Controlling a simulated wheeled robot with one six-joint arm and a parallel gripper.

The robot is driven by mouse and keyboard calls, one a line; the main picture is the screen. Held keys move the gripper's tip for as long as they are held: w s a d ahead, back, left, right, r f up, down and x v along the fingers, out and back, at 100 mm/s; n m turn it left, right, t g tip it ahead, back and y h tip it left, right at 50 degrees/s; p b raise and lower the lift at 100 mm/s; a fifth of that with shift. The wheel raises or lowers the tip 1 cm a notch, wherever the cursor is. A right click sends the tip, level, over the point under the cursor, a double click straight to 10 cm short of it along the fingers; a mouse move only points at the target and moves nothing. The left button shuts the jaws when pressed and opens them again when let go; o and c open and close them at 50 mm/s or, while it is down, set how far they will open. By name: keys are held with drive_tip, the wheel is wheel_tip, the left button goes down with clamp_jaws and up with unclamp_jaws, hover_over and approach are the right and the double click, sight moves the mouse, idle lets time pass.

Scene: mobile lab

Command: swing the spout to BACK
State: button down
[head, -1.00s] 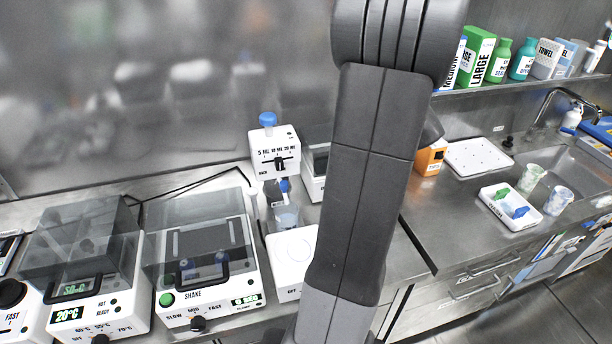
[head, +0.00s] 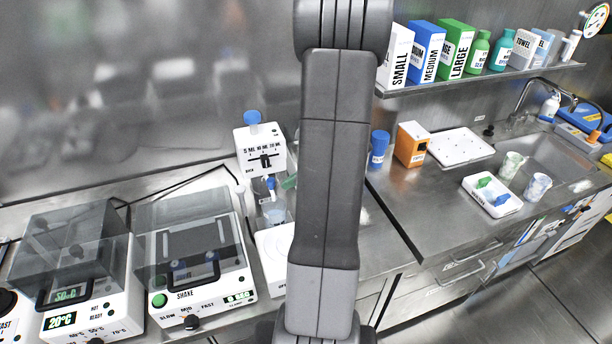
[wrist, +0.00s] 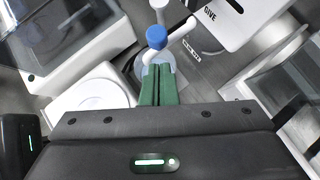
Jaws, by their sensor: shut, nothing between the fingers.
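The white dispenser (head: 260,150) with a 5/10/20 ML slider and a blue cap stands against the back wall. Its spout, with a blue knob (head: 271,183), is low at the front, above a clear beaker (head: 274,211). In the wrist view the blue knob (wrist: 156,38) and white spout pipe (wrist: 183,33) are just beyond my fingertips, over the beaker. A "GIVE" label shows at the top there. My gripper (wrist: 158,70) has green fingers, closed together with nothing between them. Its fingers show just right of the spout in the head view (head: 289,182). Whether they touch the spout, I cannot tell.
A shaker (head: 190,250) and a heater (head: 75,265) stand to the left. A white device (head: 273,245) sits in front of the beaker. A blue bottle (head: 379,148) and an orange box (head: 411,145) stand to the right. My arm hides the middle of the bench.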

drive_tip(key=shift+w+a, duration=0.15)
drive_tip(key=shift+a, duration=0.65)
